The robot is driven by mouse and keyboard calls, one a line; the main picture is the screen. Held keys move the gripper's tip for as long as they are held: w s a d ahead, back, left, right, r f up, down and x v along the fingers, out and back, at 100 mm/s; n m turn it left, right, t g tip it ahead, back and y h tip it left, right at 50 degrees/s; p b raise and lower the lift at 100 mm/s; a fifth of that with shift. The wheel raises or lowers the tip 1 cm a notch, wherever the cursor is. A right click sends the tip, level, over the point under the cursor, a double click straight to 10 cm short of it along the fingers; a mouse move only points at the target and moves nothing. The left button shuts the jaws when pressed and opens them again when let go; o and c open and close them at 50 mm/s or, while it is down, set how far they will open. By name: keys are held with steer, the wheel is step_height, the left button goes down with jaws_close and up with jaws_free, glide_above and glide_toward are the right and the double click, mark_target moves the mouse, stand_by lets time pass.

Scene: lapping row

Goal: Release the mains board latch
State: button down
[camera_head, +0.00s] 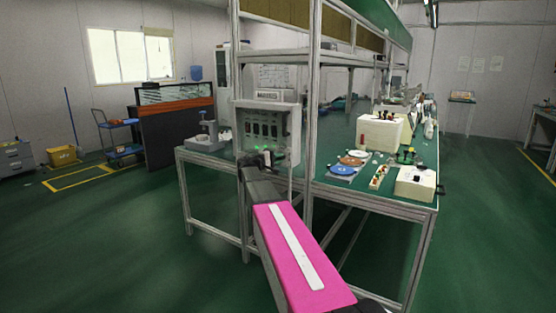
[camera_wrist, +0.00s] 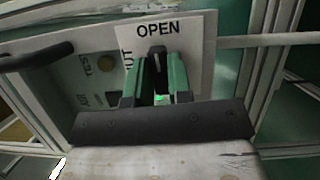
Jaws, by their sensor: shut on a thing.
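The mains board (camera_head: 267,124) is a grey panel with dark switches, fixed to the metal frame at the left end of the bench. In the wrist view its pale face (camera_wrist: 95,75) carries a white plate (camera_wrist: 195,45) marked "OPEN". The dark latch (camera_wrist: 157,54) shows between the fingers in front of this plate. My gripper (camera_wrist: 161,66), with green fingers, is shut on the latch. In the head view my gripper (camera_head: 263,157) is at the board's lower edge, small and partly hidden by my arm. The latch cannot be made out there.
A dark bar handle (camera_wrist: 36,58) sticks out left of the board's plate. Frame posts (camera_head: 313,110) stand close on the right. The bench (camera_head: 375,195) holds discs, white boxes and small parts. A grey device (camera_head: 207,137) stands left of the board. Green floor lies open on the left.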

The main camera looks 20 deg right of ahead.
steer(key=shift+m, duration=0.5)
steer(key=c, duration=1)
jaws_free()
steer(key=shift+c, duration=0.2)
steer(key=v, duration=1)
steer(key=shift+s+a, duration=0.2)
steer(key=shift+a, duration=0.2)
steer(key=shift+r, duration=0.1)
